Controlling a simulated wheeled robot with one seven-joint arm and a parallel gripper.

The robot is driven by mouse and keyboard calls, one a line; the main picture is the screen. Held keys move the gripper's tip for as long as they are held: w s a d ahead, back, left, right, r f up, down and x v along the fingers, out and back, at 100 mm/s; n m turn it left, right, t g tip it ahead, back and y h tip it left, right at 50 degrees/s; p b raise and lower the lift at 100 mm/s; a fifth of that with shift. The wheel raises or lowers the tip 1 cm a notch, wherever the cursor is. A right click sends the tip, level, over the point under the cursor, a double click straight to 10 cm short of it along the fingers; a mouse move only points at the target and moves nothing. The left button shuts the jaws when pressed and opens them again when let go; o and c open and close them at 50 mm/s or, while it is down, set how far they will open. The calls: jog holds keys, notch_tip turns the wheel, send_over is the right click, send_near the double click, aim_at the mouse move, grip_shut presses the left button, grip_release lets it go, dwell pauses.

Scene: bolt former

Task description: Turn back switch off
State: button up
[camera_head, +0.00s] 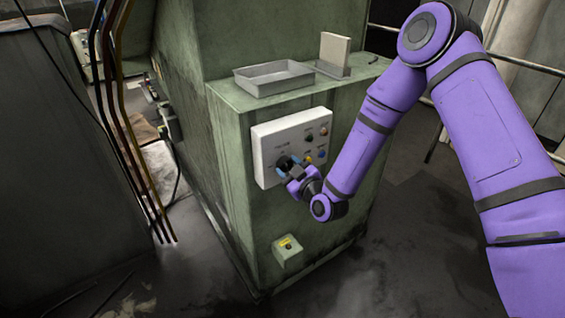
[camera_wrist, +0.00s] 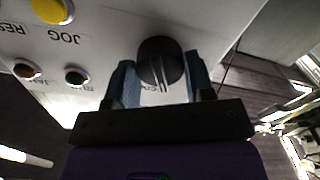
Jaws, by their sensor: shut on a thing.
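The back switch is a round black knob (camera_wrist: 160,62) with a light line across its face, on a white control panel. In the wrist view my gripper (camera_wrist: 163,82) has its two blue-grey fingers on either side of the knob, shut on it. In the head view my gripper (camera_head: 286,166) is at the lower left of the white panel (camera_head: 266,150), on the front of the green machine cabinet (camera_head: 232,150). The knob's full label cannot be read.
The panel also carries a yellow button (camera_wrist: 50,9), a green button (camera_wrist: 75,76) and a red-brown button (camera_wrist: 27,69). A grey tray (camera_head: 273,80) sits on the cabinet top. Floor at right is open.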

jog(key=n, duration=0.3)
jog(key=shift+a+n, duration=0.15)
jog(key=shift+n, duration=1.35)
jog(key=o, duration=1.2)
jog(key=shift+c, duration=0.2)
jog(key=v, duration=0.8)
